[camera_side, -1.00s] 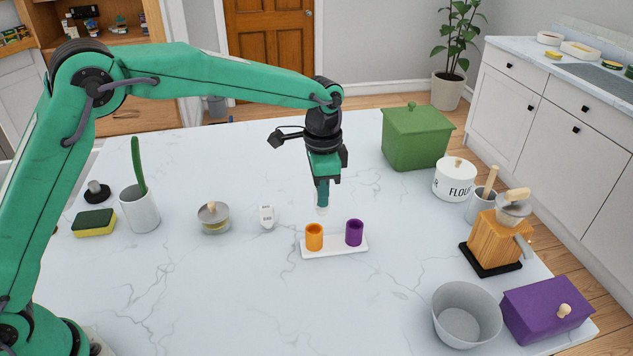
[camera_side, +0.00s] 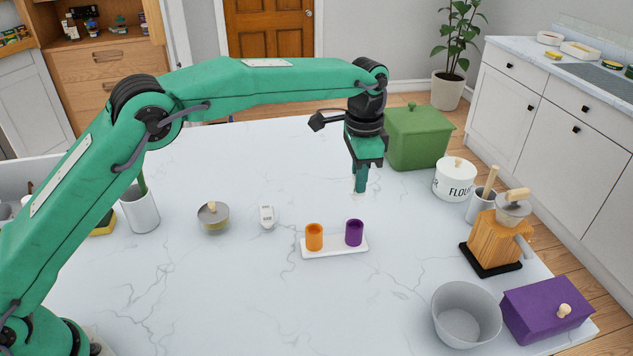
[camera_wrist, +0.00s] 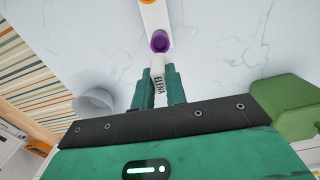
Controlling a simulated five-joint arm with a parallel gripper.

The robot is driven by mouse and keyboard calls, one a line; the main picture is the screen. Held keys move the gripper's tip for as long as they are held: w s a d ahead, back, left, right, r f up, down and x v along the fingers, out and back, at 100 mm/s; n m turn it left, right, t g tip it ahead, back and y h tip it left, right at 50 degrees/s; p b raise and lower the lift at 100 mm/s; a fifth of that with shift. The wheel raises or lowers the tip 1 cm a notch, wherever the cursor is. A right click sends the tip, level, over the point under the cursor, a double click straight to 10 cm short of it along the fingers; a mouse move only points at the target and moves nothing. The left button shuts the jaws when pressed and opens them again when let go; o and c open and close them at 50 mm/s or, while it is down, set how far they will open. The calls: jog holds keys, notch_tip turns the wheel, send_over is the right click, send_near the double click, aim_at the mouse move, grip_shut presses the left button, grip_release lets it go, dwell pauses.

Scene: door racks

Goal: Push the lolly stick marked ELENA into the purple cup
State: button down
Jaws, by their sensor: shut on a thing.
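My gripper (camera_side: 361,188) is shut on the white lolly stick, whose ELENA lettering (camera_wrist: 158,82) shows between the fingers in the wrist view. In the side view the stick is hard to make out against the pale table. The gripper is above and slightly behind the purple cup (camera_side: 354,233), apart from it. The purple cup also shows in the wrist view (camera_wrist: 160,43), just beyond the stick's end. It stands upright on the right of a white rack (camera_side: 335,250). The stick is outside the cup.
An orange cup (camera_side: 314,237) stands on the rack's left. A white timer-like item (camera_side: 267,217) and a lidded glass jar (camera_side: 213,217) are further left. A green box (camera_side: 418,138) stands behind right. A grey bowl (camera_side: 467,314) is front right. The table in front of the rack is clear.

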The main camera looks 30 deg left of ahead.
aim_at(357, 199)
jog(key=shift+f, duration=0.2)
jog(key=shift+f, duration=2.75)
jog(key=shift+f, duration=1.25)
jog(key=c, duration=1.3)
grip_release()
jog(key=shift+c, duration=0.2)
jog(key=shift+r, duration=0.2)
jog(key=shift+r, duration=3.75)
jog(key=shift+a, duration=0.1)
